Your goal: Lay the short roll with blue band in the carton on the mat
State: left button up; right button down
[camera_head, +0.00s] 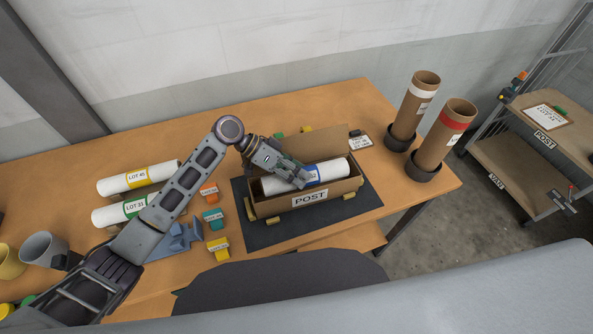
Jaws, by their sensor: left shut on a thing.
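The short white roll with the blue band (335,170) lies lengthwise at the opening of the open brown carton, low between its walls. Whether it touches the carton's floor is hidden. The carton (345,189), with a POST label on its front, stands on the dark mat (270,233), its back flap raised. My left gripper (303,181) comes in from above left and is shut on the roll near the blue band, covering part of it. My right gripper is not in view.
Rolls with yellow (137,178) and green (122,213) bands lie on the left of the table. Small coloured blocks (213,219) sit left of the mat. Two upright brown tubes (447,135) stand in dark holders at right. A trolley (520,165) stands beyond.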

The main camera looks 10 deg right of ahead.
pick_arm(q)
jog(key=shift+f, duration=0.25)
jog(key=o, duration=1.2)
jog(key=shift+o, duration=0.2)
jog(key=c, duration=0.3)
jog(key=shift+c, duration=0.2)
